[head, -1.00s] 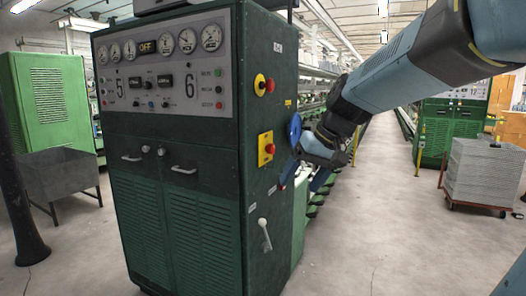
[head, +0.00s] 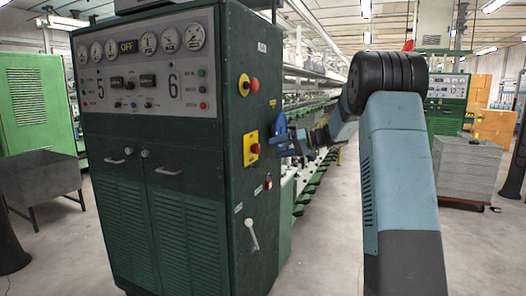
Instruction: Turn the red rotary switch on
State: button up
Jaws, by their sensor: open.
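The red rotary switch (head: 254,148) is a red knob on a yellow plate (head: 247,155), on the right side face of the dark green cabinet (head: 232,200). My gripper (head: 283,143) is open, just right of the yellow plate in the picture, and small in view. Its fingers point left toward the cabinet side. A bright blue rounded part (head: 281,124) shows just above them; I cannot tell what it belongs to. The gap between gripper and knob is hard to judge, and no contact is clear.
A red button (head: 255,84) on a yellow base sits above the switch. A small red item (head: 268,182) and a white lever (head: 251,234) are below. Machinery rows run behind my gripper. A grey bin (head: 42,180) stands left and a stack of grey crates (head: 464,168) right.

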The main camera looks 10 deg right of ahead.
aim_at(259, 149)
jog(key=w+d+f+t+y, duration=0.2)
jog(key=w+d+f+t, duration=0.15)
jog(key=w+d, duration=0.45)
jog(key=shift+g, duration=0.25)
jog(key=x, duration=1.4)
jog(key=shift+w+d+f, duration=0.1)
jog(key=shift+w+f, duration=0.05)
jog(key=shift+f, duration=0.2)
jog(key=shift+c, duration=0.2)
